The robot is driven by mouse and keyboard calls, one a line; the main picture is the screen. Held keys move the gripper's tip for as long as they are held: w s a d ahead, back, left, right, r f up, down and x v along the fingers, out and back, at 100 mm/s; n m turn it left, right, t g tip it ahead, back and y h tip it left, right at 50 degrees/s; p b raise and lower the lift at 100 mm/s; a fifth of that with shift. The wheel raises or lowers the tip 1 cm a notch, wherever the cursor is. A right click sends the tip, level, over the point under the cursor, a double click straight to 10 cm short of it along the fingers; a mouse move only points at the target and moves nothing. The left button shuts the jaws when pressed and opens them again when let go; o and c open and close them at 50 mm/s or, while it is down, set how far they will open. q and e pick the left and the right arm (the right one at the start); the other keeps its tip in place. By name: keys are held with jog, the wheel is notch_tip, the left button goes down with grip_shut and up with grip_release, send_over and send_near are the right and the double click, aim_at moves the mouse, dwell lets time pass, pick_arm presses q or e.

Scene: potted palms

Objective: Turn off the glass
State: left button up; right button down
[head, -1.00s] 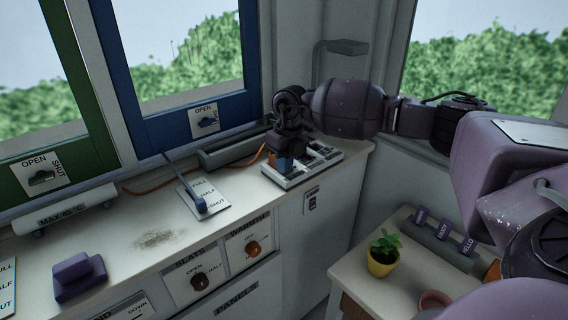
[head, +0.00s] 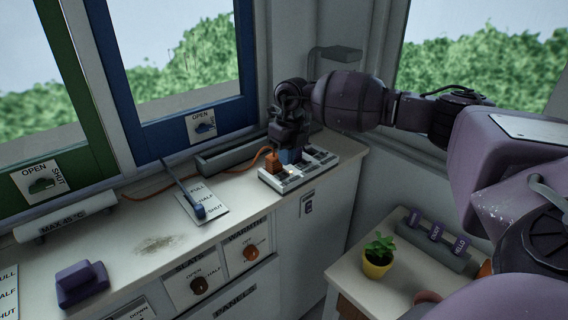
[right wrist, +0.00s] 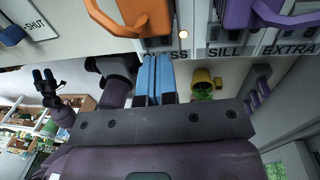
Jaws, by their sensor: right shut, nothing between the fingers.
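A pale switch panel (head: 325,157) lies on the counter's right end. An orange plug-like piece (head: 272,162) stands at its left side; in the right wrist view its orange handle (right wrist: 135,15) is above a partly hidden label ending in "SS". A small light (right wrist: 183,33) glows beside it. My right gripper (head: 291,155) is over the panel, just right of the orange piece; its blue fingers (right wrist: 153,80) are together and empty. What looks like my left gripper (right wrist: 44,75) is small in the right wrist view, its blue tips apart.
A lever plate marked FULL, HALF, SHUT (head: 203,206) is left of the panel. A potted plant (head: 378,257) stands on a lower table. An orange cord crosses the counter.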

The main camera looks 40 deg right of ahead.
notch_tip(320, 180, up, 4)
notch_tip(320, 180, up, 6)
send_over(286, 174)
jog(key=d, duration=0.1)
pick_arm(q)
jog(key=shift+a+r+b, duration=0.1)
jog(key=shift+b, duration=0.25)
pick_arm(e)
jog(key=shift+w+r, duration=0.15)
jog(key=shift+r, duration=0.05)
pick_arm(q)
jog(key=shift+w, duration=0.1)
jog(key=shift+s+d+f+b, duration=0.45)
jog(key=shift+s+f, duration=0.1)
jog(key=shift+f, duration=0.2)
pick_arm(e)
jog(key=shift+w+a+r, duration=0.15)
jog(key=shift+w+a, duration=0.05)
jog(key=shift+a, duration=0.25)
